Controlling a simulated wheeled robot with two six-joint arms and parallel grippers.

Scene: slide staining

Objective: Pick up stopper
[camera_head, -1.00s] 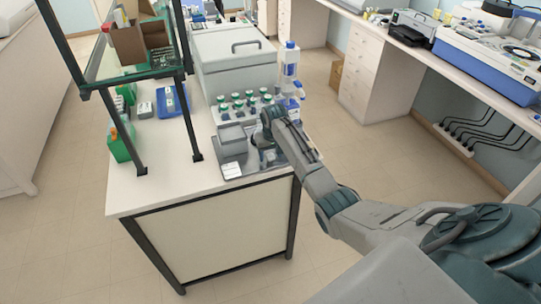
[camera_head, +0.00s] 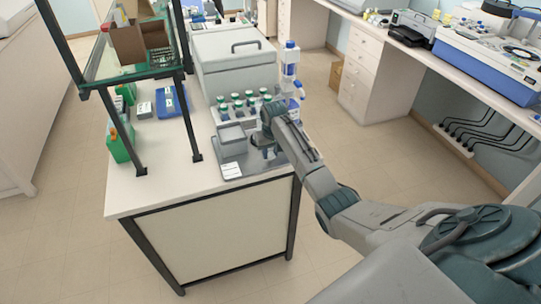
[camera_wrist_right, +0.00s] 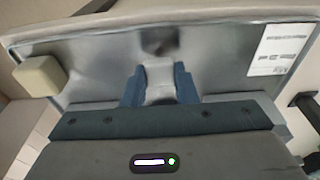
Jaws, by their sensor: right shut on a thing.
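My right gripper (camera_head: 268,150) is over the grey metal tray (camera_head: 250,168) at the bench's front right corner. In the right wrist view the two blue-grey fingers (camera_wrist_right: 160,88) are closed on a small pale, glassy piece, which I take to be the stopper (camera_wrist_right: 159,82). The tray (camera_wrist_right: 95,70) lies behind the fingers, with a white label (camera_wrist_right: 278,50) on it. In the head view the wrist hides most of the stopper, and I cannot tell whether it is clear of the tray. My left gripper is not in view.
Several green-capped bottles (camera_head: 237,103) stand behind the tray. A blue-topped dispenser bottle (camera_head: 290,70) stands behind my gripper. A large grey box (camera_head: 235,60) is farther back. A dark shelf post (camera_head: 190,120) rises to the left.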

